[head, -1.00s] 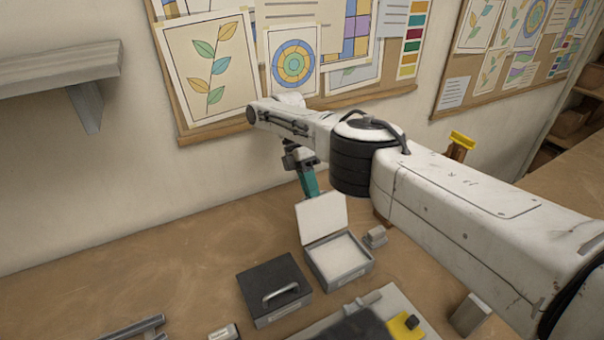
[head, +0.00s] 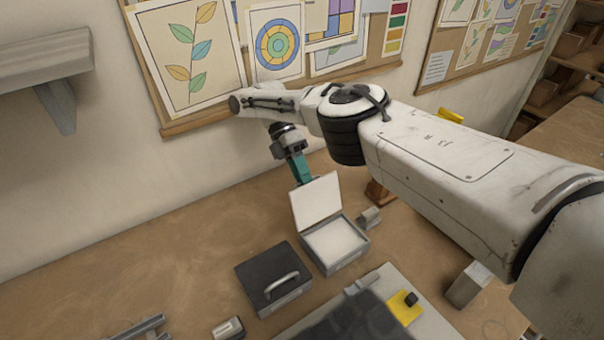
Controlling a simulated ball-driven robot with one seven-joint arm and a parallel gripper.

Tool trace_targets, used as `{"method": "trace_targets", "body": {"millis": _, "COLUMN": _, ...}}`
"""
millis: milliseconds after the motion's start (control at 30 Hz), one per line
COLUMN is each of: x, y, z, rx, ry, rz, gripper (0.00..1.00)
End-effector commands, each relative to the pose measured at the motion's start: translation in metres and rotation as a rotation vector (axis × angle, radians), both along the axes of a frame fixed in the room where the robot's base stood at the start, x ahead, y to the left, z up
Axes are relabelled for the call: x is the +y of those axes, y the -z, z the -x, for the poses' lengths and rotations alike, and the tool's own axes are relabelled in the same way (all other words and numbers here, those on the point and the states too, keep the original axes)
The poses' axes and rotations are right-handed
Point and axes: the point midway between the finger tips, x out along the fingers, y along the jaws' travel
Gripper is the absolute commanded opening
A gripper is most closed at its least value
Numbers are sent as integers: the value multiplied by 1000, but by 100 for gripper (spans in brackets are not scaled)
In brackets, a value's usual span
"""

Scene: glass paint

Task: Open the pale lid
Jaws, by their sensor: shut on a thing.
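The pale lid (head: 317,202) stands raised at the back of a small grey box (head: 342,262), its flat inner face toward me and leaning slightly back. The box is open and its white inside (head: 335,237) shows. My gripper (head: 302,174), with teal fingers, comes down behind the lid's upper edge and is shut on the lid. The fingertips and the part they hold are hidden behind the lid.
A dark box with a handled lid (head: 262,272) stands shut just left of the open box. A small grey block (head: 369,217) sits close on the right. A pale board (head: 425,322) with a yellow piece (head: 404,306) lies in front. The bench at left is largely clear.

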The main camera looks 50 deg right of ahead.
Motion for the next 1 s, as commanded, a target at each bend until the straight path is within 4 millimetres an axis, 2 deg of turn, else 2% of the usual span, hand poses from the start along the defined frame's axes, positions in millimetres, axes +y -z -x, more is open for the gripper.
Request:
{"method": "trace_targets", "body": {"millis": 33, "x": 0, "y": 6, "z": -5, "rx": -29, "ry": -2, "rz": 7, "gripper": 0}}
{"method": "trace_targets", "body": {"millis": 100, "x": 0, "y": 7, "z": -5, "rx": -29, "ry": -1, "rz": 8, "gripper": 0}}
{"method": "trace_targets", "body": {"millis": 133, "x": 0, "y": 7, "z": -5, "rx": -28, "ry": -1, "rz": 7, "gripper": 16}}
{"method": "trace_targets", "body": {"millis": 367, "x": 0, "y": 6, "z": -4, "rx": -29, "ry": 1, "rz": 5, "gripper": 36}}
{"method": "trace_targets", "body": {"millis": 633, "x": 0, "y": 2, "z": -4, "rx": -27, "ry": 3, "rz": 4, "gripper": 36}}
{"method": "trace_targets", "body": {"millis": 767, "x": -1, "y": -12, "z": -5, "rx": -29, "ry": 2, "rz": 5, "gripper": 36}}
{"method": "trace_targets", "body": {"millis": 867, "x": -2, "y": -32, "z": -5, "rx": -29, "ry": 1, "rz": 7, "gripper": 36}}
{"method": "trace_targets", "body": {"millis": 1000, "x": 0, "y": -33, "z": 1, "rx": -22, "ry": 3, "rz": 0, "gripper": 36}}
